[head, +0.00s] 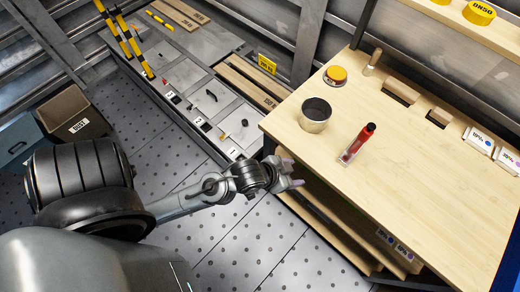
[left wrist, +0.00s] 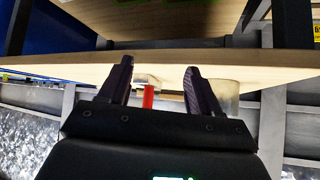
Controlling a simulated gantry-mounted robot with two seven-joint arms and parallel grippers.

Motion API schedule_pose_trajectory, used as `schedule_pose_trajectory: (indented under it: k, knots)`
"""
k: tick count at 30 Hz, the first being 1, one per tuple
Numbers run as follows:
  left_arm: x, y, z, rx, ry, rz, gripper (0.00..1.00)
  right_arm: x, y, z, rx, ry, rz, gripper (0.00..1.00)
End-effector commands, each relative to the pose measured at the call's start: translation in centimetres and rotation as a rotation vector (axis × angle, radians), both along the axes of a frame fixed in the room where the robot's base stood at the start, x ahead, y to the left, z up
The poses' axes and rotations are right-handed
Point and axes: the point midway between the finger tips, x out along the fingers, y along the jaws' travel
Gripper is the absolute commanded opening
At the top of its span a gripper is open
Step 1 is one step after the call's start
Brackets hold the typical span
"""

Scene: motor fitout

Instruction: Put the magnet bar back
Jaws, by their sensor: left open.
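A red stick with a black top (head: 361,141) stands tilted in a small clear holder (head: 346,156) on the wooden bench (head: 420,190). It may be the magnet bar; I cannot tell for sure. In the left wrist view a red piece (left wrist: 148,97) shows beyond and between the fingers, apart from them. My left gripper (head: 294,173) is open and empty at the bench's left edge, short of the red stick. It also shows open in the left wrist view (left wrist: 160,80), facing the bench edge. My right gripper is not in view.
Wooden slotted blocks (head: 401,91) and white labelled boxes (head: 478,139) line the back. The bench's front right is clear. A shelf (head: 335,225) lies below.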

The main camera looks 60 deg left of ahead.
Motion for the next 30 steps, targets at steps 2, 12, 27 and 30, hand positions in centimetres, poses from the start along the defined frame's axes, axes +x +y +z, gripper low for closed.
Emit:
schedule_pose_trajectory:
  k: [2, 12, 27, 30]
  knots:
    - [-3.1, 0.2, -1.0, 0.021, 0.141, 0.003, 0.63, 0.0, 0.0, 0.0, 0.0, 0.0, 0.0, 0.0]
    - [-10.6, 0.7, -2.2, 0.07, 0.473, -0.005, 0.63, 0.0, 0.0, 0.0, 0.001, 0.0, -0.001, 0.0]
    - [-10.9, 0.7, -1.3, 0.072, 0.487, -0.006, 0.63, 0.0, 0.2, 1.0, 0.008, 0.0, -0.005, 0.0]
    - [-10.9, 0.7, 0.1, 0.072, 0.487, -0.006, 0.63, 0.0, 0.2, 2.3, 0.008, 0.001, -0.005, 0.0]
